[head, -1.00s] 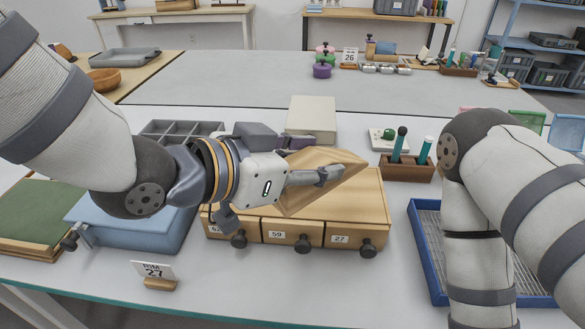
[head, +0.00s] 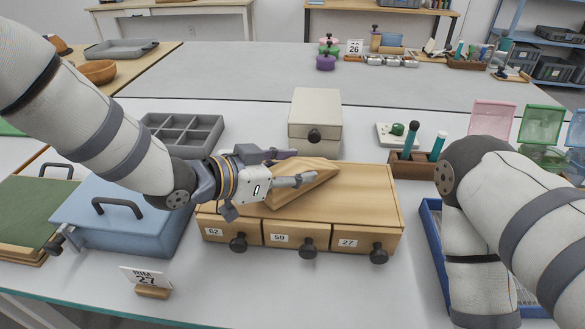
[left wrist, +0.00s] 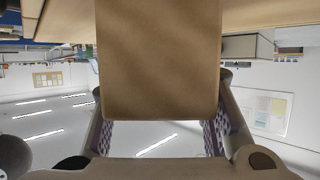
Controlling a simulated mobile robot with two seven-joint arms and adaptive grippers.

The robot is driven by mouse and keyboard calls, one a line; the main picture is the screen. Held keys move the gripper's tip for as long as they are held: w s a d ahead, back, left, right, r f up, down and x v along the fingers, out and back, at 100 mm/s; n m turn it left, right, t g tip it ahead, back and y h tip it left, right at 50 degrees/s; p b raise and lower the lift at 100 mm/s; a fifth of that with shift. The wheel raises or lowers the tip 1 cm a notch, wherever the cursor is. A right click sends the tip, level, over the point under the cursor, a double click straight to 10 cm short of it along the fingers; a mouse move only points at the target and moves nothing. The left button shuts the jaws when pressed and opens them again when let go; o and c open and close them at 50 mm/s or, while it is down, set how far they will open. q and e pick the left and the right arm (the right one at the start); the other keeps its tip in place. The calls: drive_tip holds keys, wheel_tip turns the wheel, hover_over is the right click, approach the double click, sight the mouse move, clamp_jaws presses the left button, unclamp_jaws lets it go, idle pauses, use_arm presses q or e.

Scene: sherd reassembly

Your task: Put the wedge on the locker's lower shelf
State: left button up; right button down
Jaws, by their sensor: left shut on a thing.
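The wedge (head: 306,186) is a tan wooden block with a sloping shape. My left gripper (head: 303,168) is shut on it, with a finger on either side, over the top of the wooden drawer unit. I cannot tell whether the wedge touches that top. In the left wrist view the wedge (left wrist: 160,60) fills the space between the fingers. A cream box (head: 316,102) with a dark knob stands behind the drawer unit. It may be the locker, but no shelf shows. My right arm is at the right; its gripper is out of view.
The drawer unit (head: 366,205) has three numbered drawers with knobs. A blue lidded box (head: 115,215) and a grey divided tray (head: 208,128) are at left. A pen holder (head: 412,165) and blue-rimmed tray (head: 432,250) are at right.

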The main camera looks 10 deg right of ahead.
use_arm(q)
drive_tip(key=shift+w, duration=0.1)
drive_tip(key=shift+f, duration=0.2)
drive_tip(key=o, duration=1.3)
drive_tip(key=shift+c, duration=0.2)
